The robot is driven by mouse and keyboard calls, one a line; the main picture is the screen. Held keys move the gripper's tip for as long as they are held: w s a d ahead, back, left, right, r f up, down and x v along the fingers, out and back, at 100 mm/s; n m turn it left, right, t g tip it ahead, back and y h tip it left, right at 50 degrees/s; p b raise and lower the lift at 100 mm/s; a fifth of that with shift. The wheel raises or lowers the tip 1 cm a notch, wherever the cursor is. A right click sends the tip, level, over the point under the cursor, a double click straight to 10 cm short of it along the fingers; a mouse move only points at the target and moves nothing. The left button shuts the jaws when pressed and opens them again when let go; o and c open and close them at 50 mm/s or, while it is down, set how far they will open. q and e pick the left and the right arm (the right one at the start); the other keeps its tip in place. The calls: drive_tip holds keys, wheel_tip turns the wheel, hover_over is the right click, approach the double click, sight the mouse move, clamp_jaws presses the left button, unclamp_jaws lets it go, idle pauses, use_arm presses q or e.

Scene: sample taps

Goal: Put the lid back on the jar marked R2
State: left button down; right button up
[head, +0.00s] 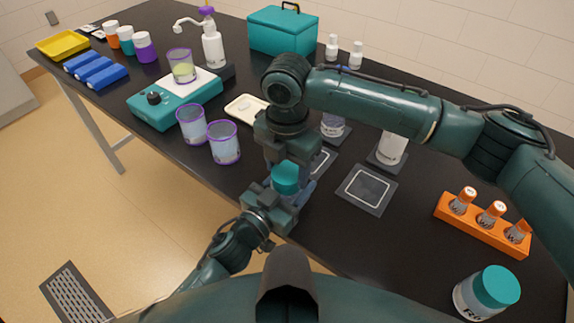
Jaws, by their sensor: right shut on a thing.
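A teal lid (286,177) is below my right gripper (284,160), which points down and is shut on it. My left gripper (285,196) comes up from the lower left, its bluish fingers close around the lid's sides; whether they touch it is unclear. Whatever is under the lid is hidden. A jar with a teal lid (487,292) stands at the lower right, its label not clearly readable. A clear jar (333,124) and a white container (391,148) stand on dark mats behind, their tops partly hidden by my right arm. No R2 mark is legible.
An empty square mat (367,189) lies right of my grippers, and another (322,160) is partly covered. An orange rack (483,227) with small vials is at right. Two purple-rimmed beakers (224,143) (191,125), a teal scale (160,107) and a cream tray (245,109) are at left.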

drive_tip(key=m, duration=0.9)
drive_tip(key=shift+m, duration=0.4)
drive_tip(key=o, duration=1.1)
drive_tip(key=shift+r, duration=2.25)
